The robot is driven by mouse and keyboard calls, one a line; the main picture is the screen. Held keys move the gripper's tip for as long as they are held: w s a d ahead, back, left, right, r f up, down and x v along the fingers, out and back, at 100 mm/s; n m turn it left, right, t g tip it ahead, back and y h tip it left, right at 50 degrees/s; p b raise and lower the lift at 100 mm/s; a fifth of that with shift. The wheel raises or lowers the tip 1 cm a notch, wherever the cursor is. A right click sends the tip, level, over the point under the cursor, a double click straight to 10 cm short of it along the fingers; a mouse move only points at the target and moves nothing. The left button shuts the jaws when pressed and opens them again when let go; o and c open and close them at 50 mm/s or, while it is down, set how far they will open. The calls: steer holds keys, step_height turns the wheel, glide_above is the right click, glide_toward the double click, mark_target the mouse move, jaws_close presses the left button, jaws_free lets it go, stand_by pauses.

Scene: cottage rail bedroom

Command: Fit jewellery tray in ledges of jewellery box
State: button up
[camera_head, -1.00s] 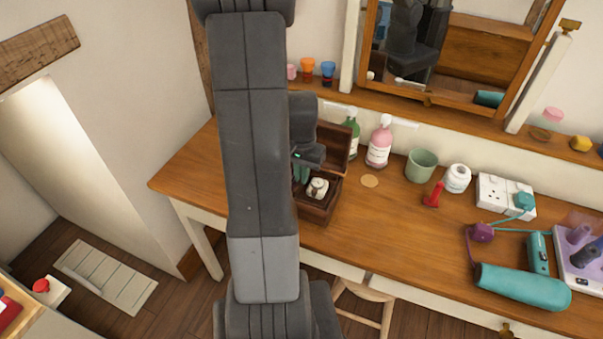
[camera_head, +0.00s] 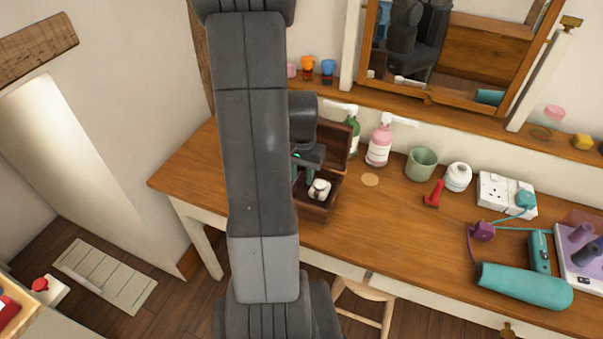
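The jewellery box (camera_head: 318,207) is a dark wooden box on the dressing table, with its lid (camera_head: 338,150) raised at the back. A small pale, rounded item (camera_head: 319,189) shows in its right part. My arm hides the left part of the box. My gripper (camera_head: 300,176) is at the box's left side, mostly behind my arm; its fingers are too hidden to tell if they are open or shut. I cannot make out the jewellery tray.
Behind the box stand a green bottle (camera_head: 353,130) and a pink pump bottle (camera_head: 380,145). To the right are a green cup (camera_head: 421,163), a white jar (camera_head: 458,177), a red item (camera_head: 433,194), a socket block (camera_head: 497,192) and a teal hairdryer (camera_head: 525,284). The table front between is clear.

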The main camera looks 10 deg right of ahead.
step_height(320, 180, up, 14)
stand_by(0.6)
steer(key=shift+f, duration=0.2)
step_height(320, 180, down, 14)
steer(key=shift+r, duration=0.1)
steer(key=shift+r+p, duration=0.3)
steer(key=shift+r, duration=0.05)
stand_by(0.4)
steer(key=shift+s, duration=0.1)
